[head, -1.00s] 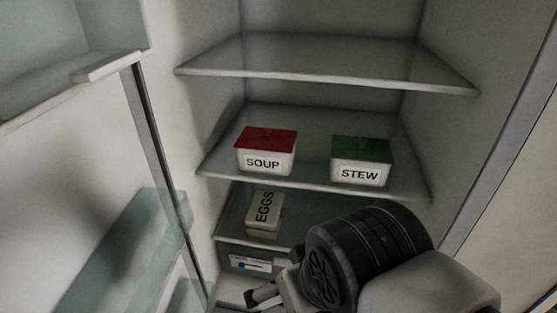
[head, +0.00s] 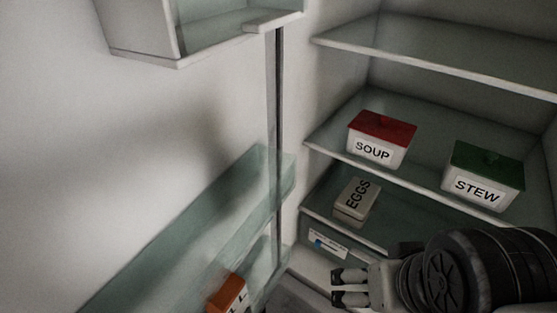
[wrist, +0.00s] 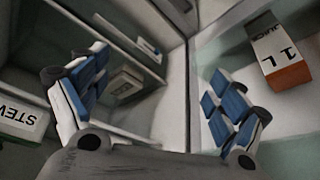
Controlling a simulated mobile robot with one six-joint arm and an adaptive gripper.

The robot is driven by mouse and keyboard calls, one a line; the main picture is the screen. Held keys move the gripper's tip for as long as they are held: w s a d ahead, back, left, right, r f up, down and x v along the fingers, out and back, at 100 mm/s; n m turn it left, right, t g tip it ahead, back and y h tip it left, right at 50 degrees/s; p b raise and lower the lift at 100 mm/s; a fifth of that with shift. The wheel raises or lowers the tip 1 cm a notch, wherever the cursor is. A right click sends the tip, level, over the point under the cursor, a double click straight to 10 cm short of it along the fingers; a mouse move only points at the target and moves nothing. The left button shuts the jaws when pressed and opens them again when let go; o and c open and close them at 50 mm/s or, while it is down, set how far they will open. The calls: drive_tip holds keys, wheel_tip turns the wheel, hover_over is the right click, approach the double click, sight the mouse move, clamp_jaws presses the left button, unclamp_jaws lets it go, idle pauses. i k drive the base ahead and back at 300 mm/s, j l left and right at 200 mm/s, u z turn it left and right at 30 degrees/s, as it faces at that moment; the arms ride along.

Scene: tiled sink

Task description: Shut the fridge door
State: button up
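The fridge door (head: 150,130) stands open on the left in the head view, its inner face and shelves toward me. In the wrist view the door (wrist: 215,50) fills the right side. The fridge interior is on the right in the head view, with glass shelves (head: 450,62). My gripper (head: 350,288) is low in front of the fridge opening, to the right of the door and apart from it. In the wrist view its two blue-padded fingers (wrist: 160,110) are spread wide with nothing between them.
A red-lidded SOUP box (head: 381,140) and a green-lidded STEW box (head: 484,178) stand on the middle shelf. An EGGS box (head: 355,200) lies below. A juice carton (head: 228,295) stands in the low door shelf, also visible in the wrist view (wrist: 278,52).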

sight(138, 138)
drive_tip(key=u, duration=1.1)
drive_tip(key=k+j, duration=0.05)
drive_tip(key=j, duration=0.05)
